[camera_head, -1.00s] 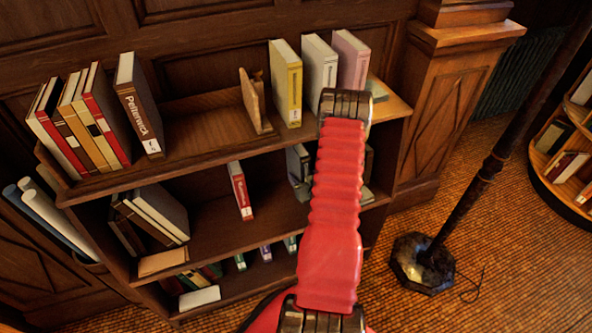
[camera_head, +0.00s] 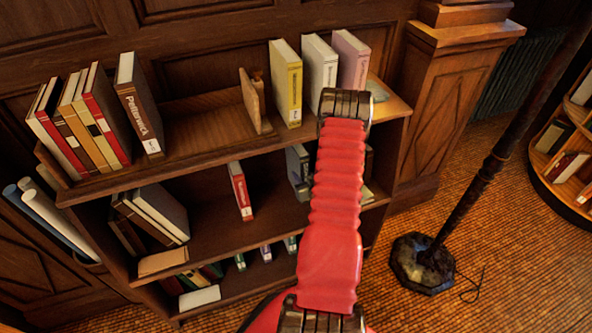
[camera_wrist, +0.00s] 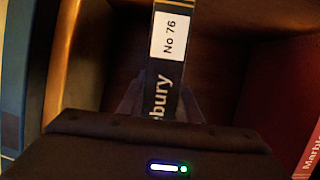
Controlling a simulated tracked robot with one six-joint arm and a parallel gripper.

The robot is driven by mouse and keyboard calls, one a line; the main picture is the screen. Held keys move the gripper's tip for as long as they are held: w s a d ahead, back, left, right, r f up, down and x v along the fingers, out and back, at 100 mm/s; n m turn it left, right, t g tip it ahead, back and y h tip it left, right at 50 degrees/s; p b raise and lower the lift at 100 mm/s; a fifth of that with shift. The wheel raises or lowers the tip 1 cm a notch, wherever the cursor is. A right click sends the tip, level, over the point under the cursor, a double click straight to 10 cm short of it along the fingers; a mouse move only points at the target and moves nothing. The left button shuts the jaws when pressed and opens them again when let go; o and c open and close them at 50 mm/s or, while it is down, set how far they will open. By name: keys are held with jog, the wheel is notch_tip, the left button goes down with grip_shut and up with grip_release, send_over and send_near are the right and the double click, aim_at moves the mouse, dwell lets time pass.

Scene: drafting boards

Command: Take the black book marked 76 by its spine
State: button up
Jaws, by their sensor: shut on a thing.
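The black book marked No 76 (camera_wrist: 167,70) stands upright in the middle of the wrist view, its spine toward me. My gripper (camera_wrist: 160,105) is shut on the book, one finger on each side of the spine. In the head view my red arm covers the gripper and the black book.
A blue book (camera_wrist: 18,60) stands at the left of the wrist view and a red book (camera_wrist: 298,130) at the right edge. In the head view, the wooden bookcase (camera_head: 215,130) holds more books, including a yellow one (camera_head: 287,85). A lamp stand (camera_head: 425,262) is on the floor at right.

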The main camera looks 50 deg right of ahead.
grip_shut()
jog(key=shift+r, duration=0.1)
dwell(0.3)
